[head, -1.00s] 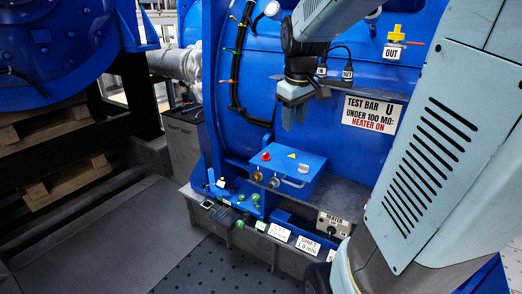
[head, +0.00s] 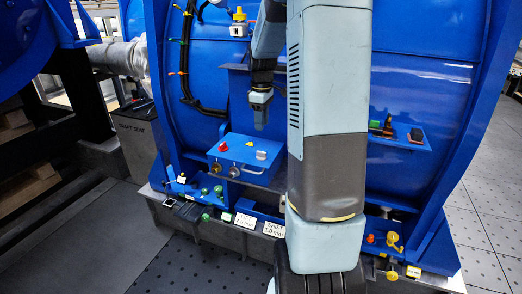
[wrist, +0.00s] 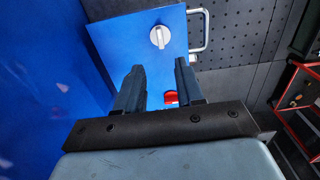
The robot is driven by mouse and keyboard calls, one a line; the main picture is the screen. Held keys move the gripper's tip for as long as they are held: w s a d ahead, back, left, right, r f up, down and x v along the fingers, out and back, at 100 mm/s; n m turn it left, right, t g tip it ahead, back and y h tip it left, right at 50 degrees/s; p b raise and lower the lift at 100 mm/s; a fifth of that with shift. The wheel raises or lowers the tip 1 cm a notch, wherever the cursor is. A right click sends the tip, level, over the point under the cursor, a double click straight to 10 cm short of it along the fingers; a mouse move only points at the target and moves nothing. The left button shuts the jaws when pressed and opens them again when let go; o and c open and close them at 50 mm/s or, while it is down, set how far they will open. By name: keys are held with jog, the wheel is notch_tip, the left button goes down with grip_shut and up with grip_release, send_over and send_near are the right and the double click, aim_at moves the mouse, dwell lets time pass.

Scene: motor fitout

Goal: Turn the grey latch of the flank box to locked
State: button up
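The blue flank box (head: 238,170) stands low on the big blue housing in the head view. Its top carries a red button (head: 223,147) and the small grey latch (head: 261,155). In the wrist view, the latch (wrist: 160,37) is a round pale grey knob with a raised bar, on the blue lid just past my fingertips. My gripper (wrist: 159,68) is open and empty, with a finger to either side below the latch. The fingers are apart from the latch. In the head view, my gripper (head: 260,117) hangs above the box.
A silver bar handle (wrist: 202,30) is on the box edge beside the latch. The red button (wrist: 170,97) shows near the right finger. A shelf with small parts (head: 400,138) is at right. Dark cables (head: 186,65) run down the housing. Open floor (head: 70,240) lies at left.

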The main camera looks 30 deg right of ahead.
aim_at(261, 152)
notch_tip(261, 152, down, 12)
jog(key=shift+r, duration=0.2)
jog(key=shift+c, duration=0.4)
jog(key=c, duration=0.6)
jog(key=shift+a, duration=0.15)
grip_shut()
